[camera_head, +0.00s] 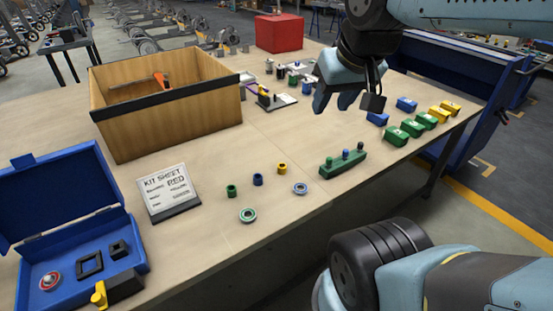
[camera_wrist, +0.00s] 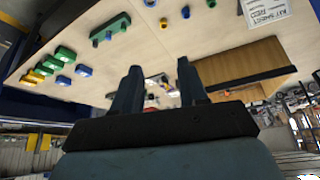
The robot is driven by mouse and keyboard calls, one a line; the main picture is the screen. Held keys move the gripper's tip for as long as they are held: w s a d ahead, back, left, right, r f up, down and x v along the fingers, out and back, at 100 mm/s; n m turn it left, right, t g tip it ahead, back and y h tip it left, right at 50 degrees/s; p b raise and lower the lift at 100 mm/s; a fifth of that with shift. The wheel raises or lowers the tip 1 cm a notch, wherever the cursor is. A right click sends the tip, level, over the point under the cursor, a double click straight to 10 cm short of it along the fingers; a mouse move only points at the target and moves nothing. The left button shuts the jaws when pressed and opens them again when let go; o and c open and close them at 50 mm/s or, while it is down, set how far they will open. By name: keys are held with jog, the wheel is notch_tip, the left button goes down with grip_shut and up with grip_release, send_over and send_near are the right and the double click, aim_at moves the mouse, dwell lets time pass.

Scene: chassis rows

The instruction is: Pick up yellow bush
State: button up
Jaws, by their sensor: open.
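The yellow bush (camera_head: 282,168) is a small upright ring-like cylinder on the light wooden table, at the right end of a short row. A blue bush (camera_head: 257,180) and a green bush (camera_head: 231,190) stand to its left. The yellow bush also shows near the top of the wrist view (camera_wrist: 163,22). My gripper (camera_head: 335,102) is raised above the table, behind and to the right of the yellow bush, and apart from it. Its two fingers are spread with nothing between them, as the wrist view also shows (camera_wrist: 158,66).
Two flat rings (camera_head: 300,188) (camera_head: 248,215) lie near the bushes. A green peg block (camera_head: 343,162) stands to the right. The kit sheet (camera_head: 168,190), open blue case (camera_head: 75,225) and wooden box (camera_head: 165,125) are left. Several coloured bins (camera_head: 398,137) line the right edge.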

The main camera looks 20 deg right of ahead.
jog(key=o, duration=0.3)
jog(key=shift+w+d, duration=0.1)
jog(key=shift+w, duration=0.2)
jog(key=shift+o, duration=0.6)
jog(key=w+a+f+m+g+y, duration=0.1)
jog(key=w+f, duration=0.2)
jog(key=w, duration=0.5)
jog(key=shift+w+a+g, duration=0.15)
jog(key=shift+g, duration=0.25)
jog(key=m+g+h, duration=0.1)
jog(key=m+g, duration=0.3)
jog(key=m, duration=0.1)
send_over(282, 164)
notch_tip(282, 164, down, 23)
jog(key=shift+n, duration=0.3)
notch_tip(282, 164, down, 13)
jog(key=shift+f, duration=0.15)
